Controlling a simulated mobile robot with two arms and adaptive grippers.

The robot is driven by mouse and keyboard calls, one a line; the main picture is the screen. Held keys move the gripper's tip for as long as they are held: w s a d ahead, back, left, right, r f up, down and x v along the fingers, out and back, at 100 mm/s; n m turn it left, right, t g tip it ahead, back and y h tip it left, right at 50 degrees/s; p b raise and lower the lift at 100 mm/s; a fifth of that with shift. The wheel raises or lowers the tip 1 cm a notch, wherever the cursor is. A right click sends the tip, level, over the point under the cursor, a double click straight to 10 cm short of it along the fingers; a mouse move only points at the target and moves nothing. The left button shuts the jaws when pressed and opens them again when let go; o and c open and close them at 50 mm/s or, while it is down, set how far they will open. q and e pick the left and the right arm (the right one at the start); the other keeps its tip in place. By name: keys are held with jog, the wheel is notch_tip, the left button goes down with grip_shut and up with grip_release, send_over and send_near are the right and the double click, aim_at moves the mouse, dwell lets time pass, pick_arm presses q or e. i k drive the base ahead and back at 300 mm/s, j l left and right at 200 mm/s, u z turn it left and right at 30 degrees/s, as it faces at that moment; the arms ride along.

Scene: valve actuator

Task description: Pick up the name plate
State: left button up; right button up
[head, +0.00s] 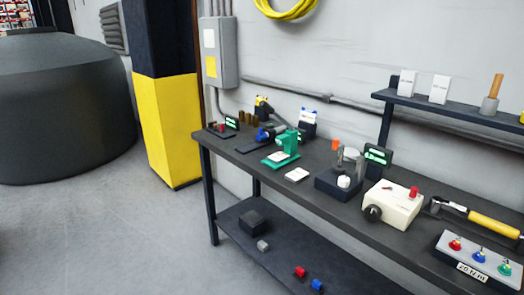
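A small flat white plate (297,174) lies on the dark workbench (328,208), between the green device and the dark block fixture. Any lettering on it is too small to read. Another white plate with dark lettering (472,272) is on the front of the grey button box (482,258) at the lower right. I cannot tell for sure which of the two is the name plate. Neither of my grippers shows in the head view.
A green device (282,150), a dark fixture with a white part (338,186), a cream box with a black knob (394,205) and a yellow-handled hammer (494,225) stand along the bench. A yellow-and-black pillar (168,125) is left.

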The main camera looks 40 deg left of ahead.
aim_at(279, 156)
jog(key=i+j+u, duration=0.35)
jog(key=i+j, duration=0.3)
jog(key=i+j+u, duration=0.35)
jog(key=i+j, duration=0.25)
jog(key=i, duration=0.15)
